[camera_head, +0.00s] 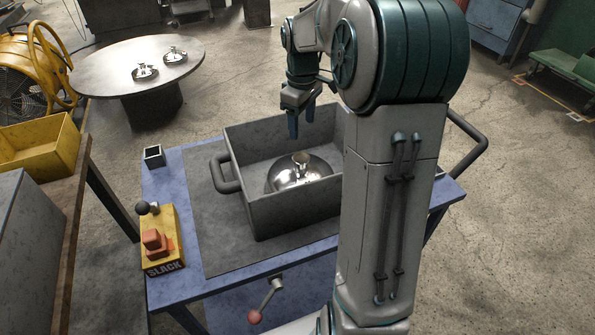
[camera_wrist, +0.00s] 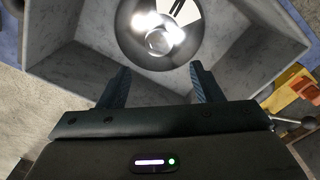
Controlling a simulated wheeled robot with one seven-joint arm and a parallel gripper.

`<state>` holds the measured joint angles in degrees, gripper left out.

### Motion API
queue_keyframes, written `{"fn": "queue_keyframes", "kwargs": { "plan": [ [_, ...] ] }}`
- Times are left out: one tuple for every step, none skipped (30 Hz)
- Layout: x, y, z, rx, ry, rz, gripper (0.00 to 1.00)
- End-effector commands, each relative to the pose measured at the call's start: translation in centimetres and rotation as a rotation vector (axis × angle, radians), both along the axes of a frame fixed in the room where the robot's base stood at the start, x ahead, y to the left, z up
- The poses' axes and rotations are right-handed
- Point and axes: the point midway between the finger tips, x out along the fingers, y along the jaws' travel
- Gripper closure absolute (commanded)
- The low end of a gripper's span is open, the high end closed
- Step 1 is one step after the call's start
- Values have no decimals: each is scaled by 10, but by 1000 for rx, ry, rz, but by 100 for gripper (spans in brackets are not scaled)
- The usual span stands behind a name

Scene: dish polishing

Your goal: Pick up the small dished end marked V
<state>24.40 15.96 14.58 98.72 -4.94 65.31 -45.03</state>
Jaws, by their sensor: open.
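A shiny dished end (camera_head: 300,172) with a short neck on top lies dome up in the grey crate (camera_head: 290,221). It also shows at the top of the wrist view (camera_wrist: 162,40), partly cut off by the frame edge. I can read no letter on it. Two smaller-looking shiny dished ends, a left one (camera_head: 145,72) and a right one (camera_head: 175,56), lie on the round table (camera_head: 105,62) at the back left; their marks are too small to read. My gripper (camera_head: 301,119) is open and empty above the crate, apart from the dish inside. Its fingers (camera_wrist: 159,70) point toward the crate.
The crate stands on a grey mat on the blue bench (camera_head: 230,310). A yellow control box (camera_head: 160,238) marked SLACK and a small square cup (camera_head: 154,156) sit left of it. A red-knobbed lever (camera_head: 265,300) sticks out in front. A yellow bin (camera_head: 38,147) stands far left.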

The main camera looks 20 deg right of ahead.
Motion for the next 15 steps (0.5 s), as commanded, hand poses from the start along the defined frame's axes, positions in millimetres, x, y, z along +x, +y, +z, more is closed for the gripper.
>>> {"fn": "queue_keyframes", "kwargs": {
  "plan": [
    [5, -4, -3, 5, 5, 11, 41],
    [6, -6, -4, 7, 6, 17, 41],
    [8, -8, -7, 9, 8, 23, 41],
    [9, -9, -9, 10, 10, 27, 41],
    [9, -9, -12, 11, 11, 29, 41],
    [10, -10, -18, 11, 11, 31, 41],
    [10, -10, -22, 12, 12, 32, 41],
    [9, -9, -28, 12, 13, 32, 41],
    [9, -9, -37, 13, 14, 31, 41],
    [9, -9, -43, 13, 14, 31, 41],
    [9, -9, -49, 13, 14, 30, 41],
    [9, -9, -57, 13, 13, 30, 41],
    [8, -9, -63, 13, 14, 30, 41],
    [8, -9, -68, 13, 13, 30, 41],
    [9, -9, -74, 12, 13, 30, 41]
  ]
}}
